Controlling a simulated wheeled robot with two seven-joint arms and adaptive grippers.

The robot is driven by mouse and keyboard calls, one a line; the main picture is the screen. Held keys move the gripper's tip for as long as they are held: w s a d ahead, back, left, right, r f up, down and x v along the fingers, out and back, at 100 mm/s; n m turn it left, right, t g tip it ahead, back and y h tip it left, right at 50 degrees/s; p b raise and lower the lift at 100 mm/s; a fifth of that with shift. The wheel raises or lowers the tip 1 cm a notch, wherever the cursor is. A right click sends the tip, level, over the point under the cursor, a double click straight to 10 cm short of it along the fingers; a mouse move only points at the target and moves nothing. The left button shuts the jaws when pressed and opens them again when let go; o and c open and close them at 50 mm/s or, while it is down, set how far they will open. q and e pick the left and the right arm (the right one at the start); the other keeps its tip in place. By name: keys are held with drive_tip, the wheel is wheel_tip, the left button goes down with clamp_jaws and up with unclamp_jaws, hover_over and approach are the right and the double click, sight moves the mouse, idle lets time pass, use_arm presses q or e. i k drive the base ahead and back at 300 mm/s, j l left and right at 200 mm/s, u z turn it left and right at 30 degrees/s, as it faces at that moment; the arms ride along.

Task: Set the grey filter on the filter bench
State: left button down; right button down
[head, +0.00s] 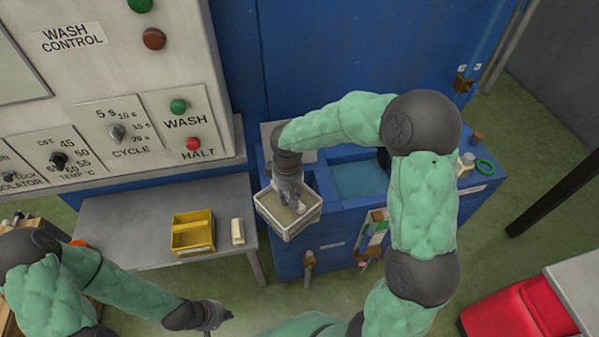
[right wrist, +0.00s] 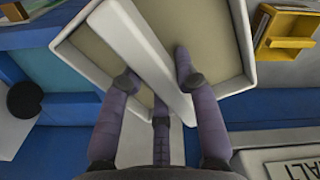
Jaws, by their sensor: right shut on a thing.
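The grey filter (head: 286,213) appears as a pale box-like frame with a beige-grey inside and a bar across it. My right gripper (head: 287,203) is shut on that bar. In the right wrist view the fingers close around the bar of the filter (right wrist: 155,60). The filter hangs in front of the blue basin unit, near the right end of a grey bench (head: 150,212). I cannot tell whether this is the filter bench. My left gripper (head: 218,316) is low in the head view, apart from the filter; its fingers are too small to read.
A yellow bin (head: 193,234) and a small white block (head: 238,231) stand on the grey bench. The blue unit (head: 352,222) has a water-filled basin (head: 360,181). A wash control panel (head: 130,120) rises behind the bench. The bench's left part is clear.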

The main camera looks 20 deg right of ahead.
sight(137, 249)
drive_tip(key=j, duration=0.55)
drive_tip(key=i+j, duration=0.1)
drive_tip(key=j, duration=0.45)
drive_tip(key=i+j, duration=0.1)
drive_tip(key=j, duration=0.3)
drive_tip(key=i+j, duration=0.1)
drive_tip(key=j, duration=0.3)
drive_tip(key=i+j, duration=0.15)
drive_tip(key=j, duration=0.2)
drive_tip(key=i+j, duration=0.1)
drive_tip(key=j, duration=0.3)
drive_tip(key=i+j, duration=0.1)
drive_tip(key=j, duration=0.3)
drive_tip(key=i, duration=0.35)
